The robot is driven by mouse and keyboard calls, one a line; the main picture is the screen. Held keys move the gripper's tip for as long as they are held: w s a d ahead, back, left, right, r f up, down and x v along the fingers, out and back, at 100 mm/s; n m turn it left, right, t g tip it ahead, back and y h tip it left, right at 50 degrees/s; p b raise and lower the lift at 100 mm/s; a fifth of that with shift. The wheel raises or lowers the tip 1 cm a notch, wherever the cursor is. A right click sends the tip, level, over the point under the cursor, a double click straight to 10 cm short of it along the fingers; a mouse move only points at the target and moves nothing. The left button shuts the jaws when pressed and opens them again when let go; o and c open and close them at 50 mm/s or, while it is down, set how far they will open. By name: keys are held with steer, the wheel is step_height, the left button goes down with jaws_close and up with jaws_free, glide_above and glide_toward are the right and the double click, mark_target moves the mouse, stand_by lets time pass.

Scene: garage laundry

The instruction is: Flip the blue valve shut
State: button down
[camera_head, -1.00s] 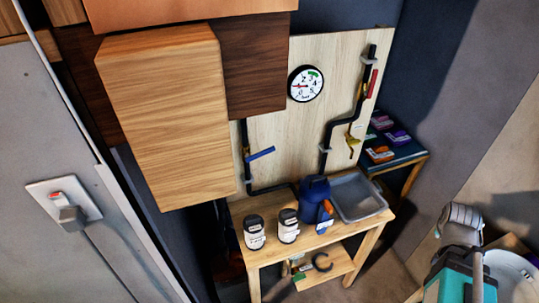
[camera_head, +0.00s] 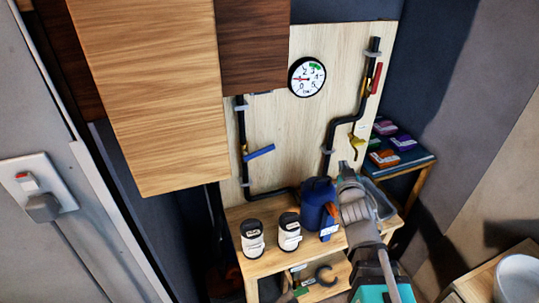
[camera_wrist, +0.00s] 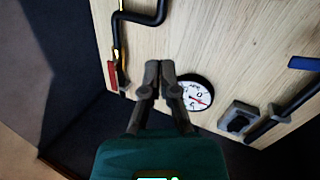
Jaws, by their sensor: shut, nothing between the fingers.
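The blue valve handle (camera_head: 258,152) sits on the left vertical black pipe (camera_head: 241,125) of the wooden board. It points out to the right of the pipe, slanting slightly upward. In the wrist view the blue handle (camera_wrist: 304,63) is at the right edge, with the picture turned roughly upside down. My gripper (camera_head: 347,168) is shut and empty, right of the blue handle and apart from it, in front of the lower right of the board. In the wrist view my gripper's fingertips (camera_wrist: 159,67) are together near the round gauge.
The gauge (camera_head: 307,77) is at the board's top. A red handle (camera_head: 377,78) and a yellow handle (camera_head: 356,141) are on the right pipe. The bench below holds two white jars (camera_head: 252,238), a blue container (camera_head: 317,203) and a grey tray (camera_head: 386,207). A wooden cabinet (camera_head: 150,95) overhangs at upper left.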

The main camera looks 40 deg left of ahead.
steer(key=s+a+r+n+g+y+b, duration=0.2)
steer(key=s+a+n+y, duration=0.4)
steer(key=s+a+y, duration=0.3)
steer(key=s+a+g+b, duration=0.1)
steer(key=s+a+g, duration=0.1)
steer(key=s, duration=0.3)
steer(key=shift+a+r+n, duration=0.3)
steer(key=shift+a+r, duration=0.05)
steer(key=shift+a, duration=0.5)
steer(key=shift+w+a, duration=0.1)
step_height(320, 180, up, 3)
steer(key=p, duration=0.3)
glide_above(258, 151)
steer(key=w+d, duration=0.1)
steer(key=d, duration=0.1)
steer(key=shift+w+d+f+b, duration=0.1)
steer(key=shift+d+f+b, duration=0.05)
steer(key=shift+f+b, duration=0.5)
steer(key=shift+w+d+f+b, duration=0.1)
steer(key=shift+w+f+b, duration=0.05)
steer(key=shift+f+b, duration=0.5)
steer(key=shift+w+d+f+b, duration=0.1)
steer(key=shift+d+f+b, duration=0.05)
steer(key=shift+f+b, duration=0.5)
steer(key=shift+r, duration=0.1)
